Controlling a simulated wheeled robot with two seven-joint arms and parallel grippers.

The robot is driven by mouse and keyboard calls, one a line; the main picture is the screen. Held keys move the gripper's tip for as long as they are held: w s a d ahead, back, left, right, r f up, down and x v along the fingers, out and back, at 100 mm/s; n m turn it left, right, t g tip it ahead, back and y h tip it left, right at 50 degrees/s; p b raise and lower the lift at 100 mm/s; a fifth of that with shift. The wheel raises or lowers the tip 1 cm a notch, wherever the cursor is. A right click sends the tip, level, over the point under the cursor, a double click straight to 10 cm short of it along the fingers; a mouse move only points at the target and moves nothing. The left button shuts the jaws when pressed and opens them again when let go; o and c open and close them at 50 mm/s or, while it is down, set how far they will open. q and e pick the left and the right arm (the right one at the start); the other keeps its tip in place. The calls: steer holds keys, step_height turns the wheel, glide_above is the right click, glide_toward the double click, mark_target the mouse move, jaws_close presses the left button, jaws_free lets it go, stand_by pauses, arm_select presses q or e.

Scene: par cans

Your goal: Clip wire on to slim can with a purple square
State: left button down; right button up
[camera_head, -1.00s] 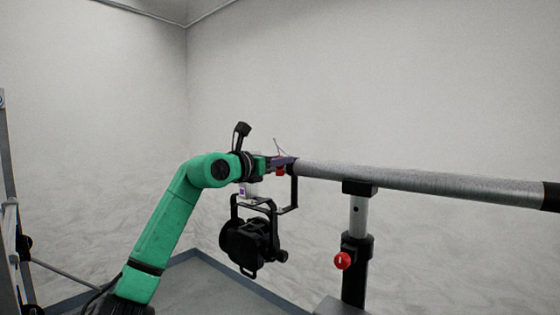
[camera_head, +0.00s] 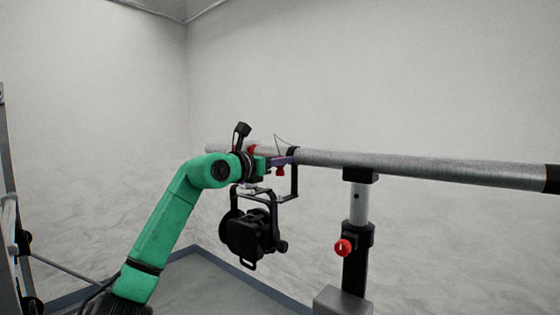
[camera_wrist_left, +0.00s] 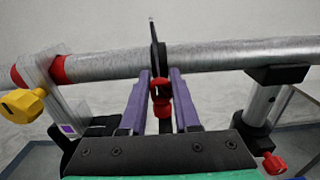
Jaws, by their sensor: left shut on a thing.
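The slim can (camera_head: 248,236) is black and hangs in its black yoke (camera_head: 294,182) under the left end of the pipe in the head view. Its black clamp (camera_wrist_left: 156,57) meets the pipe in the left wrist view, with a red knob (camera_wrist_left: 161,90) below. My left gripper (camera_head: 282,160) has purple fingers and is shut on the clamp, one finger each side. A purple square (camera_wrist_left: 68,129) shows on a white part in the wrist view. My right gripper is not in view.
The silver pipe (camera_head: 440,172) runs across on a black stand (camera_head: 355,240) with a red knob (camera_head: 343,247). A white bracket with a yellow knob (camera_wrist_left: 22,106) and red rings are at the pipe's left end. Bare walls stand behind.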

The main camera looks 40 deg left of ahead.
mark_target(277, 174)
arm_select(q)
steer(key=shift+f+b, duration=1.55)
steer(key=shift+f, duration=0.35)
steer(key=shift+s+a+f+p, duration=0.1)
steer(key=shift+a+p, duration=0.8)
steer(key=shift+a, duration=1.7)
steer(key=shift+a+f+p, duration=0.1)
steer(key=shift+a+p, duration=0.8)
steer(key=shift+a, duration=1.7)
steer(key=shift+f, duration=0.35)
steer(key=shift+f+b, duration=0.85)
steer(key=shift+f, duration=0.1)
